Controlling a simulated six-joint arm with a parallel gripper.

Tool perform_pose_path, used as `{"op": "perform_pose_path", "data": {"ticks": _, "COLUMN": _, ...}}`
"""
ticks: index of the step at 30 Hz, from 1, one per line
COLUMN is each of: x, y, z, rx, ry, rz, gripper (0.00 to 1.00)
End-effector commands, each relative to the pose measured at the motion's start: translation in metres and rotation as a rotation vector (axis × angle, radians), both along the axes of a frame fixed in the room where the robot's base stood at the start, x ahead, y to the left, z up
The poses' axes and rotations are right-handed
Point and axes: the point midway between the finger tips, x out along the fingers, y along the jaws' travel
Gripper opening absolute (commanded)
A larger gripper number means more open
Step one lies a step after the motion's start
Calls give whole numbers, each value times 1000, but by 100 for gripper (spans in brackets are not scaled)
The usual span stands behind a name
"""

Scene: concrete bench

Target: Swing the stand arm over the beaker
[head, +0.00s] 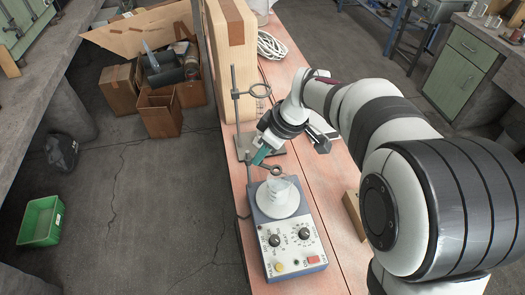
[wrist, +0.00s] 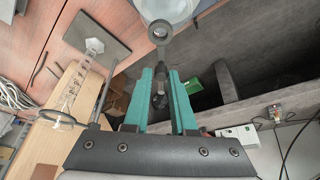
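A clear beaker (head: 278,184) stands on the white round top of a blue-grey hotplate (head: 292,246). A thin upright rod (head: 249,172) rises beside the hotplate's back left. The stand arm ends in a small dark ring (head: 277,170), which overlaps the beaker's far rim in the head view. In the wrist view the ring (wrist: 160,32) overlaps the edge of the beaker (wrist: 168,9). My gripper's teal fingers (head: 262,155) are behind the beaker. In the wrist view the fingers (wrist: 160,78) lie on both sides of the dark stand arm; whether they press on it is unclear.
Another stand with a larger ring (head: 259,90) and a flat grey base (head: 272,146) is behind the hotplate. A wooden box (head: 229,45) and coiled white cable (head: 271,45) are farther back. A wooden block (head: 354,213) lies right of the hotplate. The bench's left edge is close.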

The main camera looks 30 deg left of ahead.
Motion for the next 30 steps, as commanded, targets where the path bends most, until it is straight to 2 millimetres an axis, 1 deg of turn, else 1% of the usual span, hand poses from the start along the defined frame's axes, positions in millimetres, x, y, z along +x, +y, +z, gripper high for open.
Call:
{"op": "perform_pose_path", "data": {"ticks": 1, "x": 0, "y": 0, "z": 0, "rx": 0, "ry": 0, "rz": 0, "gripper": 35}}
{"op": "perform_pose_path", "data": {"ticks": 3, "x": 0, "y": 0, "z": 0, "rx": 0, "ry": 0, "rz": -1, "gripper": 47}}
{"op": "perform_pose_path", "data": {"ticks": 4, "x": 0, "y": 0, "z": 0, "rx": 0, "ry": 1, "rz": -1, "gripper": 50}}
{"op": "perform_pose_path", "data": {"ticks": 11, "x": 0, "y": 0, "z": 0, "rx": -1, "ry": 1, "rz": -1, "gripper": 50}}
{"op": "perform_pose_path", "data": {"ticks": 14, "x": 0, "y": -2, "z": 5, "rx": 0, "ry": 0, "rz": -1, "gripper": 50}}
{"op": "perform_pose_path", "data": {"ticks": 17, "x": 1, "y": -9, "z": 21, "rx": 2, "ry": -2, "rz": -3, "gripper": 50}}
{"op": "perform_pose_path", "data": {"ticks": 20, "x": 1, "y": -20, "z": 49, "rx": 2, "ry": -5, "rz": -2, "gripper": 50}}
{"op": "perform_pose_path", "data": {"ticks": 21, "x": 2, "y": -25, "z": 62, "rx": 3, "ry": -4, "rz": -4, "gripper": 50}}
{"op": "perform_pose_path", "data": {"ticks": 24, "x": 2, "y": -38, "z": 92, "rx": 3, "ry": -4, "rz": -3, "gripper": 50}}
{"op": "perform_pose_path", "data": {"ticks": 27, "x": 1, "y": -48, "z": 117, "rx": 1, "ry": -3, "rz": -2, "gripper": 50}}
{"op": "perform_pose_path", "data": {"ticks": 30, "x": 1, "y": -56, "z": 134, "rx": 0, "ry": -1, "rz": -2, "gripper": 50}}
